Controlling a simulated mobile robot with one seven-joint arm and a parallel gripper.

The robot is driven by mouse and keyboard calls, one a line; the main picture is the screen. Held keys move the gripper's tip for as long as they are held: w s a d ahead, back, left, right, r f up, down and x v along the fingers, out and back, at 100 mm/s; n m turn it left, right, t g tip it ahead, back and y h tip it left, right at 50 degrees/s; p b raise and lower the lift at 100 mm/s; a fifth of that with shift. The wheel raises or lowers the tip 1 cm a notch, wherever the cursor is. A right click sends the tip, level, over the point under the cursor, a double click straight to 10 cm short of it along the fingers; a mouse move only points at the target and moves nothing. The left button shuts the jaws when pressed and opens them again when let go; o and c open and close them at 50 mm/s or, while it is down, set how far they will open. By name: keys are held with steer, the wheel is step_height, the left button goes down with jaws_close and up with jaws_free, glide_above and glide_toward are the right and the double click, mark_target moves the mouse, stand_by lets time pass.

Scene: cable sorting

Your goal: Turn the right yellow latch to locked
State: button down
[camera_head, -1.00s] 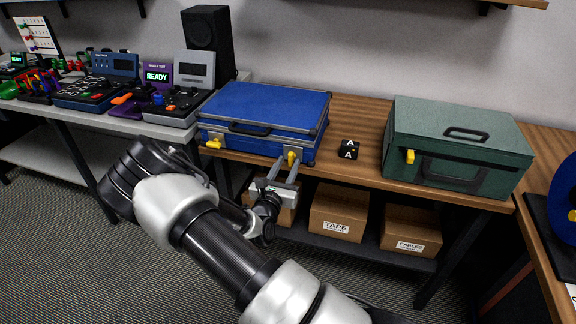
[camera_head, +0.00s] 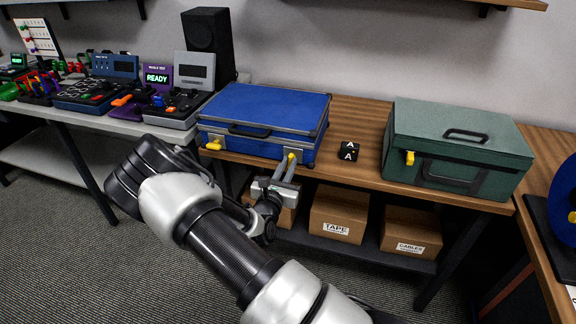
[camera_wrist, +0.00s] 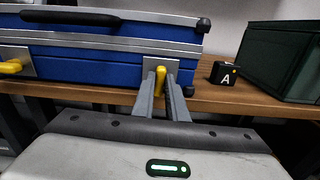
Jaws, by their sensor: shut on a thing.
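A blue case (camera_head: 262,105) lies on the wooden bench with two yellow latches on its front. The right yellow latch (camera_wrist: 160,77) stands upright on its metal plate; in the head view only a little of it (camera_head: 291,157) shows past my fingers. The left yellow latch (camera_head: 213,145) lies sideways; it also shows at the left edge of the wrist view (camera_wrist: 12,67). My gripper (camera_head: 287,165) reaches up to the case front, its two fingers shut on the right latch. In the wrist view the fingers (camera_wrist: 166,92) cover the latch's lower part.
A black cube marked A (camera_head: 349,152) stands right of the blue case. A green case (camera_head: 460,130) with its own yellow latch (camera_head: 410,158) is farther right. Cardboard boxes (camera_head: 339,213) sit on the shelf below. The bench edge (camera_wrist: 225,107) is close to my fingers.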

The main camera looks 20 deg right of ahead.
steer(key=m, duration=0.5)
steer(key=shift+d+m+p, duration=0.1)
steer(key=shift+m+p, duration=0.2)
steer(key=shift+s+d+f+m+b, duration=0.15)
steer(key=shift+m+b, duration=1.5)
steer(key=shift+m, duration=1.3)
steer(key=shift+a+f+m+b, duration=0.15)
steer(key=shift+m+b, duration=1.45)
steer(key=shift+m, duration=1.35)
steer(key=shift+d, duration=0.1)
steer(key=c, duration=1.8)
jaws_free()
steer(key=shift+o, duration=0.2)
